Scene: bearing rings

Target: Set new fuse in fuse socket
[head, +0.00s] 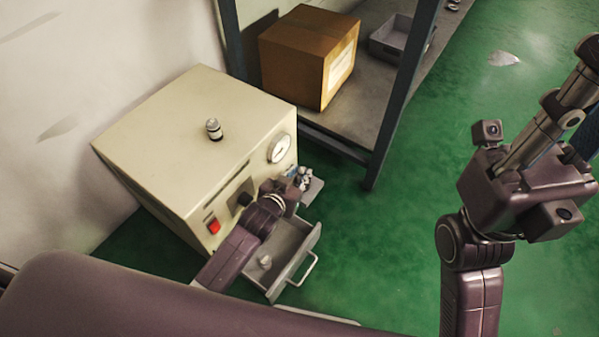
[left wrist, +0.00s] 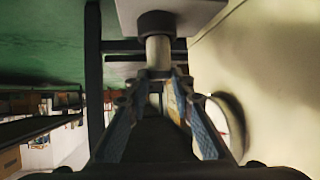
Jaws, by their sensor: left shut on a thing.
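My left gripper (head: 302,178) is at the front of the cream machine (head: 180,150), beside a small grey plate (head: 314,190). In the left wrist view the fingers (left wrist: 160,88) are shut on a pale cylinder, apparently a fuse (left wrist: 158,52). Another small banded cylinder (head: 213,129) stands upright on the machine's top. My right gripper (head: 555,115) is raised at the right, partly cut off; its opening is unclear.
An open grey drawer (head: 311,240) sticks out below my left gripper, with a small pale piece (head: 265,262) inside. The machine's front has a gauge (head: 279,148) and a red switch (head: 214,226). A shelf behind holds a cardboard box (head: 300,60) and grey bin (head: 390,38). Green floor is clear between.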

